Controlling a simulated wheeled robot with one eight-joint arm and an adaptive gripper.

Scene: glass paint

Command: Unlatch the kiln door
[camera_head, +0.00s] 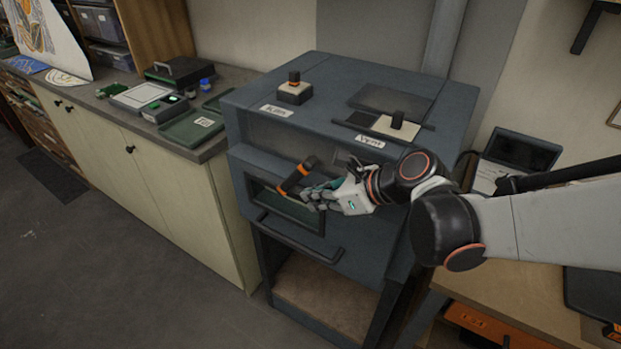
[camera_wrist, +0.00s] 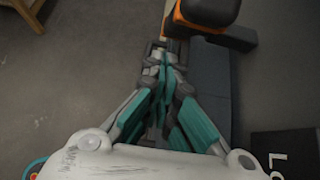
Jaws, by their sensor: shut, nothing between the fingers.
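The blue-grey kiln (camera_head: 255,100) stands in the middle of the head view. Its front door has a dark window and a black bar handle (camera_head: 300,238) along its lower part. A black and orange latch (camera_head: 297,175) sits tilted at the top of the door; it also shows at the top of the wrist view (camera_wrist: 208,14). My gripper (camera_head: 312,196) is in front of the door, just below and right of the latch in the head view. In the wrist view its teal-padded fingers (camera_wrist: 163,62) are together and empty. Whether they touch the latch is unclear.
On the kiln top are a switch box (camera_head: 294,91) and a vent slider (camera_head: 396,125). A counter (camera_head: 215,142) with trays and paints stands at left. A laptop (camera_head: 518,155) is at right behind my arm. Open floor (camera_head: 110,250) lies at front left.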

